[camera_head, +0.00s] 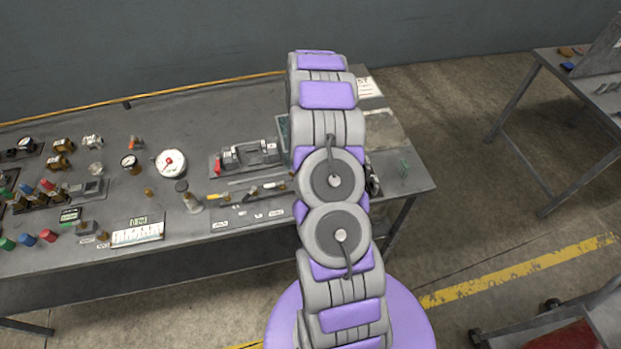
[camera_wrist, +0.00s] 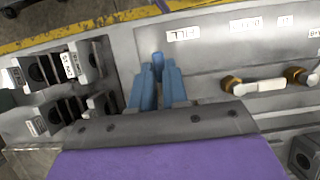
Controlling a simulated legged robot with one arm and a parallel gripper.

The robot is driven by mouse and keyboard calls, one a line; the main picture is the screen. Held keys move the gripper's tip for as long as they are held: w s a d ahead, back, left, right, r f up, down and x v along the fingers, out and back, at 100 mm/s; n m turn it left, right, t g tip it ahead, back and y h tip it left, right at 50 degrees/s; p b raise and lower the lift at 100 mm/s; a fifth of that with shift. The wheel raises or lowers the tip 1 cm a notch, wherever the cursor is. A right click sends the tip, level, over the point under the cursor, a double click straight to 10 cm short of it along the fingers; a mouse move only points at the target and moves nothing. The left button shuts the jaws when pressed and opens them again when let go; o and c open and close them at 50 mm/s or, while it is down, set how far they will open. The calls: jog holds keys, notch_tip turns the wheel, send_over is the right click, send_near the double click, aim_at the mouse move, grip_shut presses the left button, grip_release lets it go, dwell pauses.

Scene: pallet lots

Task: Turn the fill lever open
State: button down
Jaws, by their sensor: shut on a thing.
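In the wrist view my gripper (camera_wrist: 158,80) has its two blue fingers close together, shut on a narrow blue piece (camera_wrist: 158,61) that shows between their tips. It appears to be the fill lever; its body and pivot are hidden by the fingers, so I cannot tell its angle. A white label (camera_wrist: 183,34), upside down and seeming to read FILL, lies on the grey plate just beyond the fingertips. In the head view my arm hides the gripper and this lever.
Beside the gripper, a white-handled lever (camera_wrist: 262,86) sits between brass fittings. Black labelled blocks (camera_wrist: 62,72) stand left in the wrist view. Open floor (camera_head: 465,140) lies right.

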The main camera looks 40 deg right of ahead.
dwell(0.4)
jog(key=c, duration=1.4)
grip_release()
jog(key=p+v, duration=0.1)
jog(key=v, duration=1.6)
jog(key=shift+r, duration=0.15)
